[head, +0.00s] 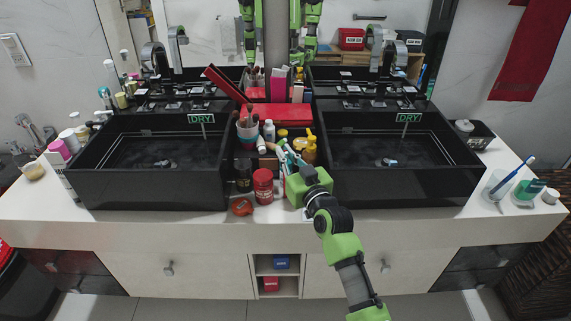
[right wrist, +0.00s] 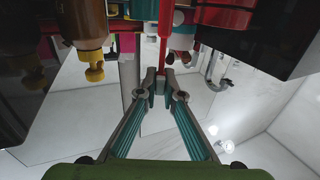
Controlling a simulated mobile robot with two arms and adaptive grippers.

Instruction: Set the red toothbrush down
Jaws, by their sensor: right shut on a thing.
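The red toothbrush (right wrist: 165,40) shows in the right wrist view as a thin red shaft between the fingertips. My right gripper (right wrist: 160,86) is shut on it. In the head view my right gripper (head: 287,163) is over the middle of the counter, between the two black sinks, among bottles and jars. I cannot make out the toothbrush clearly there, as the gripper and clutter hide it. My left gripper is not in view; the green arms at the top are mirror reflections.
A red jar (head: 263,187) and a yellow pump bottle (head: 309,149) stand close to the right gripper. The left sink (head: 150,188) and right sink (head: 400,186) carry DRY signs. A glass with a blue toothbrush (head: 499,185) stands at the right end. The white counter's front strip (head: 400,228) is clear.

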